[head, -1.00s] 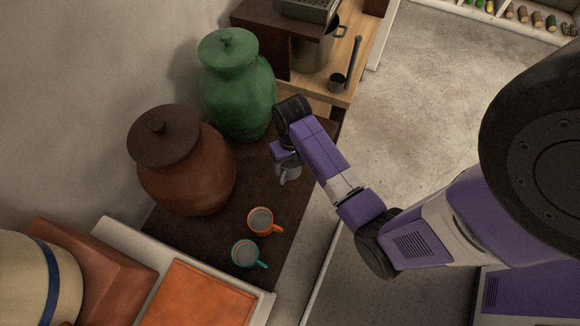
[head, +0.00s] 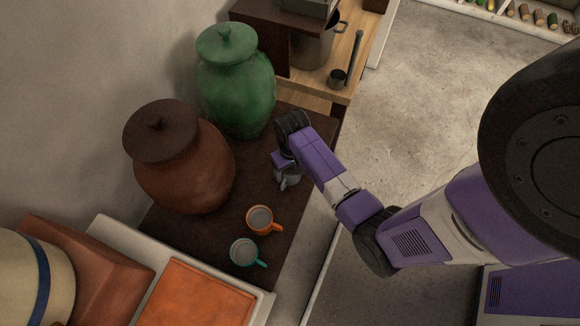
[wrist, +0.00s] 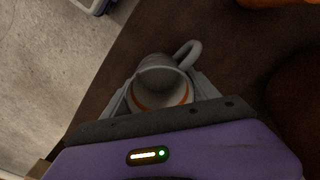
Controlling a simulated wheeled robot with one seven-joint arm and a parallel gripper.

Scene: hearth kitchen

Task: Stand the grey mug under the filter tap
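The grey mug (head: 291,178) is at my gripper's end, above the dark counter, in the head view. It also shows in the wrist view (wrist: 162,78), its mouth towards the camera, an orange band inside and its handle at the upper right. My gripper (wrist: 162,100) has one finger on each side of the mug and appears shut on it. In the head view the purple gripper body (head: 282,160) partly covers the mug. I cannot make out a filter tap in any view. Whether the mug touches the counter is unclear.
A green lidded jar (head: 235,88) and a brown lidded jar (head: 185,165) stand along the wall on the dark counter (head: 285,225). An orange mug (head: 263,220) and a teal mug (head: 244,252) stand nearer. A wooden shelf with a pot (head: 312,50) lies beyond.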

